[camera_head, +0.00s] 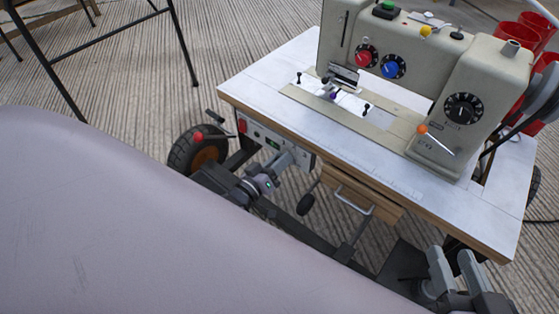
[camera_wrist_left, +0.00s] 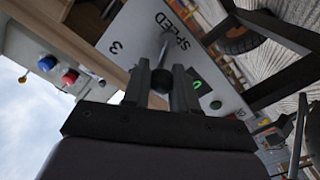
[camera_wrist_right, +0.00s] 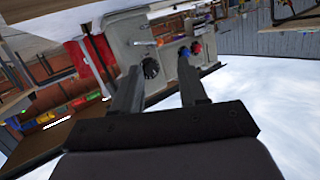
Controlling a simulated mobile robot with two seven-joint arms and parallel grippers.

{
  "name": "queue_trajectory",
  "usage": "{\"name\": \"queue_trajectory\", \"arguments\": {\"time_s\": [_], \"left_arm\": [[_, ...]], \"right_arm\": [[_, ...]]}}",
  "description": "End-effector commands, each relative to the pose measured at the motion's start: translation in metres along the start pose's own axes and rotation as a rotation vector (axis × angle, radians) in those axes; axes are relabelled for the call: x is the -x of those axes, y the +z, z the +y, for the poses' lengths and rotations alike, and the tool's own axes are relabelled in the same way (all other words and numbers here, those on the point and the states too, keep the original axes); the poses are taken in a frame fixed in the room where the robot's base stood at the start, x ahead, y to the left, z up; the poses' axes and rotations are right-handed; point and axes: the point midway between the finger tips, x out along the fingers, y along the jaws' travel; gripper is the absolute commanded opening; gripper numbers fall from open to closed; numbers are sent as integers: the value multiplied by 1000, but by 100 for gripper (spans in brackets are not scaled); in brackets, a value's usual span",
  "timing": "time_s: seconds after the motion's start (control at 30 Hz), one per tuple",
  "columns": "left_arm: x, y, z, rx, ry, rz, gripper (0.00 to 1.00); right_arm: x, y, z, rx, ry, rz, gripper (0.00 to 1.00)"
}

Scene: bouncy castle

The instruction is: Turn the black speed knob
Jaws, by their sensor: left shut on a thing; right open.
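The pale control panel (camera_head: 270,135) sits under the front edge of the sewing machine table. It also shows in the left wrist view (camera_wrist_left: 128,33), with the word SPEED and a 3 printed on it. My left gripper (camera_head: 292,158) reaches the panel's right part. In the left wrist view its fingers (camera_wrist_left: 161,88) are shut on the black speed knob (camera_wrist_left: 160,78), which is mostly hidden between them. The knob's pointer direction cannot be seen. My right gripper (camera_head: 456,262) is open and empty, low near the table's front right corner, apart from the panel.
The beige sewing machine (camera_head: 485,65) stands on the white tabletop (camera_head: 255,80). A wooden drawer (camera_head: 365,195) with a metal handle is right of the panel. A large grey-lilac surface (camera_head: 120,220) fills the lower left.

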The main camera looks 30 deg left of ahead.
Motion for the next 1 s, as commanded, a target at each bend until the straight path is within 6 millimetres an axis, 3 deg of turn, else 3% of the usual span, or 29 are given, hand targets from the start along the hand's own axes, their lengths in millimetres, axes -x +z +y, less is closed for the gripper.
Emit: {"name": "queue_trajectory", "arguments": {"time_s": [0.27,0.3,0.37,0.7,1.0], "left_arm": [[0,-1,-1,1,-3,0,0],[0,-1,-1,1,-3,0,37],[0,-1,-1,1,-3,0,52],[3,-1,0,0,-2,-1,52],[47,-3,0,0,-3,-3,52]], "right_arm": [[0,0,0,1,0,1,43],[0,0,0,1,0,1,43],[0,0,0,1,0,1,43],[0,-5,0,1,-2,7,43],[-8,-5,-8,-77,-35,-48,43]]}}
